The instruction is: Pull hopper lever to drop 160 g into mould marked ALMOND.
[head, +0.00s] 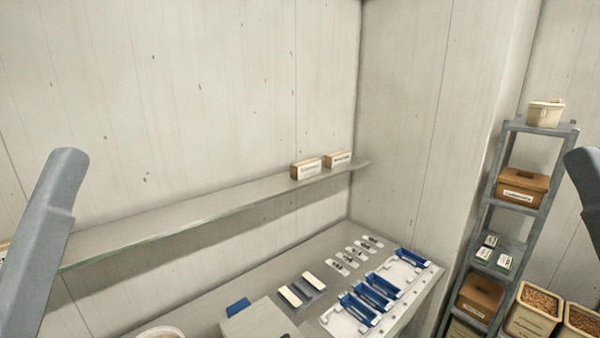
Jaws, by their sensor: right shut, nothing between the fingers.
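No hopper lever can be made out in the head view. Several blue moulds (366,296) stand in a row on a white board (392,323) at the right end of the bench. Small cards with dark marks (348,260) lie behind them; their print is too small to read, so I cannot tell which is ALMOND. A pale grey box (256,323) is cut off at the bottom edge. My right arm is at the right edge, well away from the moulds; its gripper is shut and empty, its fingertips not clearly visible. Only my left arm's link shows at the left.
A wall shelf (200,213) runs above the bench and carries two labelled boxes (305,169). Two cream bars (289,296) and a blue block (238,307) lie on the bench (200,306). A grey rack (511,160) with bins stands at the right, beside bins of nuts (538,302).

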